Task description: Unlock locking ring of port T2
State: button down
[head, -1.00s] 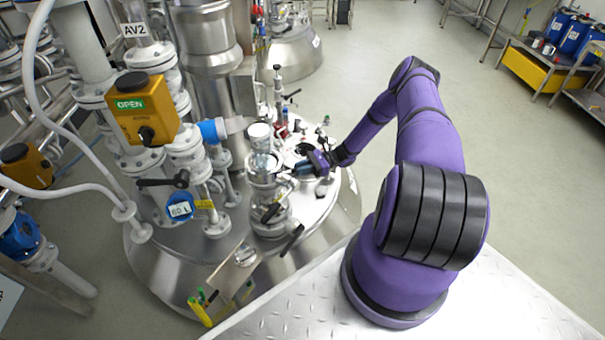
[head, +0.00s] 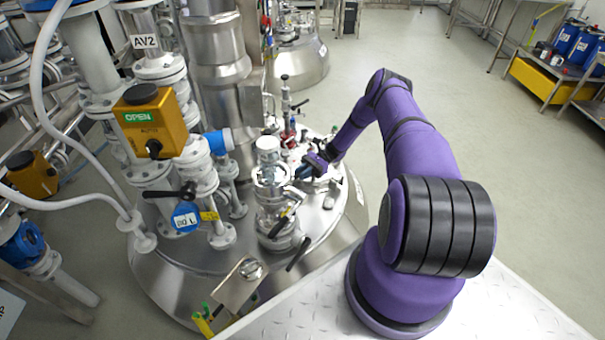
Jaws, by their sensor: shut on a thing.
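A steel port (head: 275,212) with a clear glass top (head: 268,150) stands on the lid of the reactor vessel. I cannot read a T2 label on it. A locking ring (head: 268,180) seems to run around its upper part, but it is small and partly hidden. My gripper (head: 301,173), with dark blue fingers, reaches in from the right at the height of this ring. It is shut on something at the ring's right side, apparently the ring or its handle. The exact grip is too small to see.
An orange actuator (head: 150,122) marked OPEN and a black-handled valve (head: 172,192) stand left of the port. More fittings (head: 290,125) crowd the lid behind it. A small steel plate (head: 238,285) is at the vessel's front edge. The floor (head: 480,140) at right is clear.

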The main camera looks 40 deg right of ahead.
jog(key=shift+w, duration=0.15)
jog(key=c, duration=1.1)
grip_release()
jog(key=shift+d, duration=0.1)
jog(key=w+d, duration=0.1)
jog(key=d, duration=0.9)
jog(key=shift+w+d, duration=0.15)
jog(key=shift+d, duration=0.15)
